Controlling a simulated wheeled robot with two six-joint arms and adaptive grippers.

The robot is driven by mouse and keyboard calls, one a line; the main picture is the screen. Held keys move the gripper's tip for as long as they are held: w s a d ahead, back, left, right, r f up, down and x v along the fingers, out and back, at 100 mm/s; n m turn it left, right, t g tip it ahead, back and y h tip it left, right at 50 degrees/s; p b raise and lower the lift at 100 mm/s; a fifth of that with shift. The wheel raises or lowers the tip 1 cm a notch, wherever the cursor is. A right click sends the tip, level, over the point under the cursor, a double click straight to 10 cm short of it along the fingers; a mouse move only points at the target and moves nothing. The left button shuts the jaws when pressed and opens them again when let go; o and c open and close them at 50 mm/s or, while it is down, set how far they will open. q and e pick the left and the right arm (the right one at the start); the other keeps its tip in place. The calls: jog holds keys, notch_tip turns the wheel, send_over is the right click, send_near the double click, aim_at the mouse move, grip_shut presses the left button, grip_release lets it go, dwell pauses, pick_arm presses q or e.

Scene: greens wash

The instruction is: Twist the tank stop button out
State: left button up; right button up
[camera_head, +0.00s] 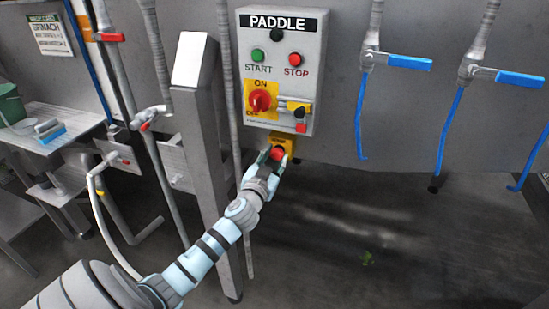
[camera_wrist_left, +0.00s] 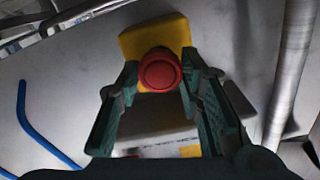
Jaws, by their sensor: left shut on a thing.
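The tank stop button is a red mushroom button (camera_wrist_left: 160,71) on a yellow box (camera_wrist_left: 152,37), below the grey PADDLE control panel (camera_head: 310,70). In the head view the red button (camera_head: 277,153) shows between the fingers, with the yellow box (camera_head: 288,142) behind it. My left gripper (camera_head: 270,158) reaches up to the button from below. In the left wrist view its two fingers (camera_wrist_left: 160,85) stand on either side of the red cap and are shut on it. My right gripper is in neither view.
The PADDLE panel carries a green START button (camera_head: 254,56), a red STOP button (camera_head: 295,57) and a red rotary switch (camera_head: 261,102). A grey post (camera_head: 205,150) stands close left of my arm. Blue-handled valves (camera_head: 410,62) hang at the right. The floor (camera_head: 400,225) at right is mostly clear.

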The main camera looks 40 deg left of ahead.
pick_arm(q)
jog(key=m+p, duration=0.1)
jog(key=m, duration=0.6)
dwell(0.3)
dwell(0.4)
jog(key=o, duration=1.2)
jog(key=shift+c, duration=0.2)
jog(key=v, duration=1.2)
